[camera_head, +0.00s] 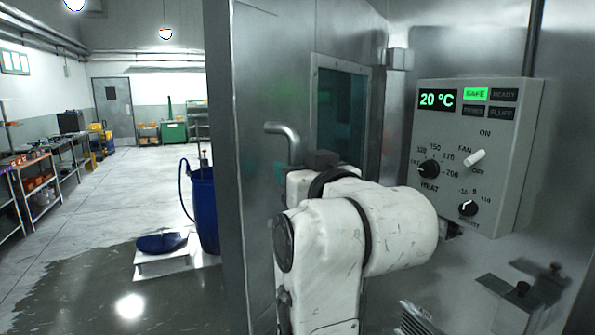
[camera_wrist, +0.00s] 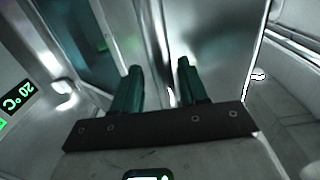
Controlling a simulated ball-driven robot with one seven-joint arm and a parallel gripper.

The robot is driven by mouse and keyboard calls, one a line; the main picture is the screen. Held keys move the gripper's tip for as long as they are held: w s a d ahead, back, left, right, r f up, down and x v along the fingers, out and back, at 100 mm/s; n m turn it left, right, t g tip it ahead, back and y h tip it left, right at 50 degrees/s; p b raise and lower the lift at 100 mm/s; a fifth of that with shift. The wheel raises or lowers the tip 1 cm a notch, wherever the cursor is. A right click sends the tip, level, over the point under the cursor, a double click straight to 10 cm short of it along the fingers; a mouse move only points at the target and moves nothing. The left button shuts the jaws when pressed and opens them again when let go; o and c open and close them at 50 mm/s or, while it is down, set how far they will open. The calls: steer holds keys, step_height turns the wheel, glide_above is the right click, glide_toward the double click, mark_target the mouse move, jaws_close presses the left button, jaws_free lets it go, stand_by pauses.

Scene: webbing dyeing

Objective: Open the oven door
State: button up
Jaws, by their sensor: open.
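The oven door (camera_head: 292,88) is a steel slab with a dark window (camera_head: 340,110), standing at an angle to the wall with the controls. I cannot tell whether it is ajar. Its bent steel bar handle (camera_head: 283,130) sticks out from the door; its lower part is hidden behind my arm. My gripper is mostly hidden in the head view. In the wrist view my gripper (camera_wrist: 157,78) is open, with two teal fingers apart. A bright upright steel bar, apparently the handle, shows between and beyond them. Contact cannot be told.
A control box (camera_head: 480,150) reads 20 °C with SAFE lit, close to the right of my arm. A blue barrel (camera_head: 207,210) and a low stand with a blue lid (camera_head: 162,243) are left of the door. The floor (camera_head: 110,185) farther left is largely clear, with a wet patch.

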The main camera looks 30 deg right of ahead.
steer(key=shift+s+a, duration=0.1)
steer(key=s+a+b, duration=0.1)
steer(key=s+b, duration=0.5)
steer(key=s, duration=0.4)
steer(key=shift+s, duration=0.25)
steer(key=shift+a, duration=0.1)
